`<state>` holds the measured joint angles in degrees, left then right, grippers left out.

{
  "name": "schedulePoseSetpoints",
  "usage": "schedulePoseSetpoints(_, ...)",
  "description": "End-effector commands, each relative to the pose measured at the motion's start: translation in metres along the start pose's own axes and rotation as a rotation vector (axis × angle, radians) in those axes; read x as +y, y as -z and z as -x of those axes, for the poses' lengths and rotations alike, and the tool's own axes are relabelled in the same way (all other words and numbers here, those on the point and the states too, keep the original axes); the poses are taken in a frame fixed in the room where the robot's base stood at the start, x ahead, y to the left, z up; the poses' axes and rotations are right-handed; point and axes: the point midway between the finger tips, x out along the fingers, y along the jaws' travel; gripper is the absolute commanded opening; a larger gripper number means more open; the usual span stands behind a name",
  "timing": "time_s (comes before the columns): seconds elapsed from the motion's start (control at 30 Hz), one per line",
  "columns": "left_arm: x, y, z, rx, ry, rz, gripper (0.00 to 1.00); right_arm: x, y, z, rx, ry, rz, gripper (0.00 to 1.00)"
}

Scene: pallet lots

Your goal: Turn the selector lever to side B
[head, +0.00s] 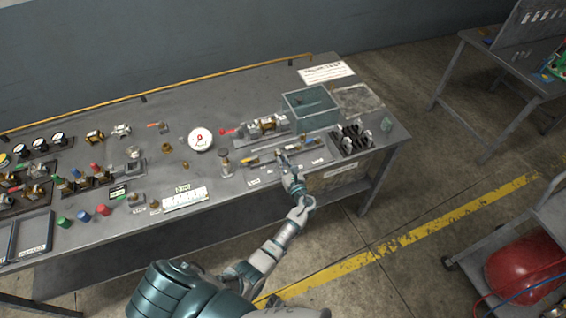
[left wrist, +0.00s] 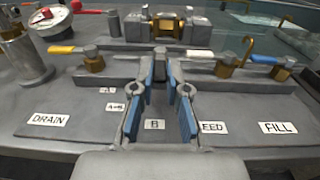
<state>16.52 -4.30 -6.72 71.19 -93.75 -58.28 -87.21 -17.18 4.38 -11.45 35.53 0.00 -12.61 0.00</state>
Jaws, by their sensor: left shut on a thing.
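My left gripper (head: 283,158) is at the front edge of the bench, at a grey valve panel. In the left wrist view its two blue-padded fingers (left wrist: 161,84) are closed around a grey upright piece (left wrist: 159,68), which appears to be the selector lever. The fingers hide most of the lever. A "B" label (left wrist: 154,124) shows between the fingers, nearer the camera. The small "A" label (left wrist: 107,90) and "A+B" label (left wrist: 115,106) lie left of the fingers. My right gripper is not in view.
A yellow-handled valve (left wrist: 66,49) stands left of the fingers, by the DRAIN label (left wrist: 48,119). A white-tipped valve (left wrist: 201,54) and a blue-handled valve (left wrist: 265,59) stand right. A teal bin (head: 311,108) and black rack (head: 350,140) are on the bench.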

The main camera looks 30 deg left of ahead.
Motion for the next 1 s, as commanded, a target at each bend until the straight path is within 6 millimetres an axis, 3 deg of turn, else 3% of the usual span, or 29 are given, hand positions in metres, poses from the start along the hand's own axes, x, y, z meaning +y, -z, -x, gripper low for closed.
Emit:
schedulePoseSetpoints(0.13,-0.001,0.001,0.001,0.003,0.004,0.001,0.0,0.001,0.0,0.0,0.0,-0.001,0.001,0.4)
schedulePoseSetpoints(0.17,-0.001,0.001,0.001,0.003,0.005,0.001,0.16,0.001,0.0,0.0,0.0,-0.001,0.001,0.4)
schedulePoseSetpoints(0.2,-0.001,0.001,0.001,0.002,0.004,0.001,0.26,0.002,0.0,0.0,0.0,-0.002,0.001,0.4)
schedulePoseSetpoints(0.27,-0.001,0.001,0.001,0.002,0.004,0.001,0.39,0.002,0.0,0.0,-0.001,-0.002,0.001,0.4)
schedulePoseSetpoints(0.67,0.0,0.001,0.009,0.002,0.004,0.001,0.39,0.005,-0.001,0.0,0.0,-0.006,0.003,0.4)
schedulePoseSetpoints(1.0,-0.001,0.002,0.079,0.003,0.005,0.001,0.39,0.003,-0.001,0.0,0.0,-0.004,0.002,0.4)
